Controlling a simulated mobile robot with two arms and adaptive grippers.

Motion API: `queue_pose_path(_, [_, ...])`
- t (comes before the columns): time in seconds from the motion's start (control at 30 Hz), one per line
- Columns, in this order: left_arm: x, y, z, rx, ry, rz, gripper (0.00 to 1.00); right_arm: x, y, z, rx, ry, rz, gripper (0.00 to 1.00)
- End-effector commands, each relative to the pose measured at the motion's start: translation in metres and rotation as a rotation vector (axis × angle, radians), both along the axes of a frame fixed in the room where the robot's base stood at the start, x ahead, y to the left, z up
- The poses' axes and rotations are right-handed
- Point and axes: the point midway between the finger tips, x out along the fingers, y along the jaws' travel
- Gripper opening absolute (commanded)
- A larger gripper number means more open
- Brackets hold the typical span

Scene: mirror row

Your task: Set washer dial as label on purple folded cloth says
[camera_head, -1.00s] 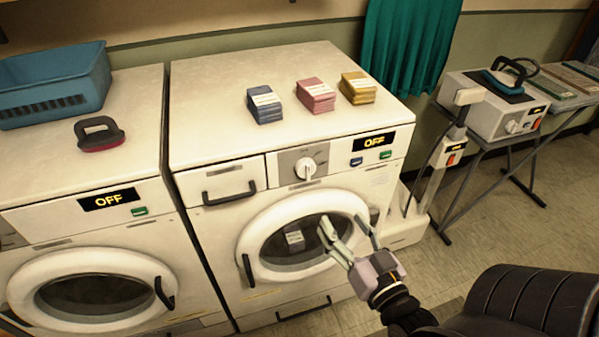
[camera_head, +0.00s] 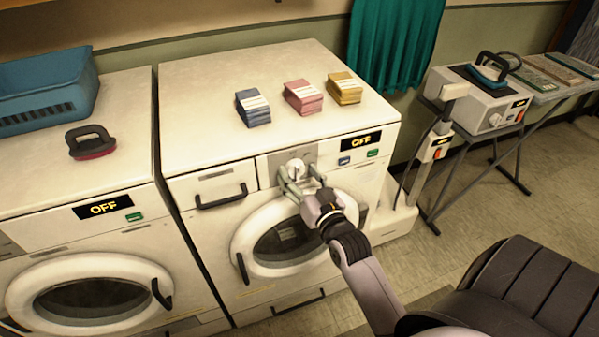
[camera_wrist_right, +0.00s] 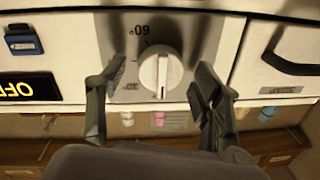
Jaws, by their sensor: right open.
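The white round dial (camera_head: 296,168) is on the grey panel of the right washer (camera_head: 200,150). In the right wrist view the dial (camera_wrist_right: 162,72) sits between my open fingers, which do not appear to grip it. The panel marks appear upside down there; "60°" is readable. My right gripper (camera_head: 299,181) is open at the dial, and also shows in the wrist view (camera_wrist_right: 160,82). Folded cloths lie on this washer: a blue one (camera_head: 253,108), a pink one (camera_head: 303,98) and a yellow one (camera_head: 345,88). None looks clearly purple; their label text is too small to read.
The right washer's display (camera_head: 361,141) reads OFF. A drawer handle (camera_head: 221,198) is left of the dial and the round door (camera_head: 285,240) is below. The left washer bears a blue basket (camera_head: 50,90) and a black-and-red brush (camera_head: 91,142). An iron (camera_head: 490,70) stands far right.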

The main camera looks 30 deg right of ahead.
Motion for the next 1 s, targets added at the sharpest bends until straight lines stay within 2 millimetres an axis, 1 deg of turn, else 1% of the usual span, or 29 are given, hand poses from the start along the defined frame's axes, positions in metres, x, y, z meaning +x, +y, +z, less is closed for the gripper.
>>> queue_pose_path(0.1, [0.0002, 0.0004, 0.0008, 0.000, 0.000, 0.000, 0.00, 0.0042, -0.0006, -0.0003, 0.000, 0.001, 0.000, 0.60])
queue_pose_path(0.33, [0.0001, 0.0004, 0.0006, 0.001, 0.000, 0.000, 0.00, 0.0044, -0.0006, -0.0005, 0.000, 0.001, 0.000, 0.60])
queue_pose_path(1.0, [0.0001, 0.0001, 0.0006, 0.000, 0.000, -0.001, 0.00, 0.0040, -0.0007, -0.0004, 0.000, 0.001, 0.000, 0.15])
